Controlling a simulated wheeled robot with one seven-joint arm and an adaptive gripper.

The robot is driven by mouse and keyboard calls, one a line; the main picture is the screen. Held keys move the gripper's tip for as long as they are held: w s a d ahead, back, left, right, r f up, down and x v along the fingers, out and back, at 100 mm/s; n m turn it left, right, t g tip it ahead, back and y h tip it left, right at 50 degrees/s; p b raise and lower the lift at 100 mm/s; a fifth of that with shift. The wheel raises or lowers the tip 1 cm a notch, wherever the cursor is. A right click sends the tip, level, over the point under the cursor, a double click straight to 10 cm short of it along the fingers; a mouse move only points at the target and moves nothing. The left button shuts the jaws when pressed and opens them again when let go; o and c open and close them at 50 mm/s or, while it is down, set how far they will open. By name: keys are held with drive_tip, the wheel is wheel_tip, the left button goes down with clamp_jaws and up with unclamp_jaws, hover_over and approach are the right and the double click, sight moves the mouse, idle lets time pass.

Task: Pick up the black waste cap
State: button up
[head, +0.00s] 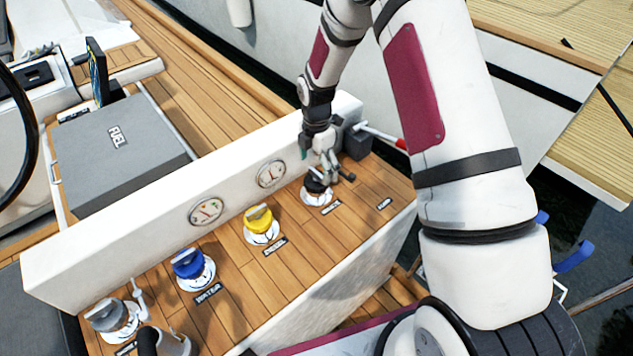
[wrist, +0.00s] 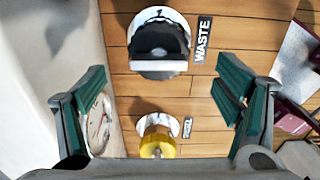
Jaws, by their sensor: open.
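The black waste cap (head: 316,187) sits on a white round fitting on the wooden deck top, partly hidden by my gripper in the head view. The wrist view shows the cap (wrist: 158,40) with a raised grip bar, beside a WASTE label (wrist: 202,40). My gripper (head: 327,172) is above and close to the cap. In the wrist view my gripper (wrist: 162,88) is open, with green-padded fingers wide apart on the left and right. The cap appears ahead of the fingers, near the top of the picture, and nothing is between the pads.
A yellow cap (head: 258,218), a blue cap (head: 188,263) and a grey cap (head: 105,315) line the same deck. A white upright wall with gauges (head: 271,173) runs close behind them. A dark block with a red-tipped lever (head: 383,135) stands beyond the waste cap.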

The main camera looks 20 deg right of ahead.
sight(316, 172)
drive_tip(key=shift+w+f+p, duration=0.1)
drive_tip(key=shift+f+p, duration=0.4)
drive_tip(key=shift+f, duration=2.1)
drive_tip(key=c, duration=1.4)
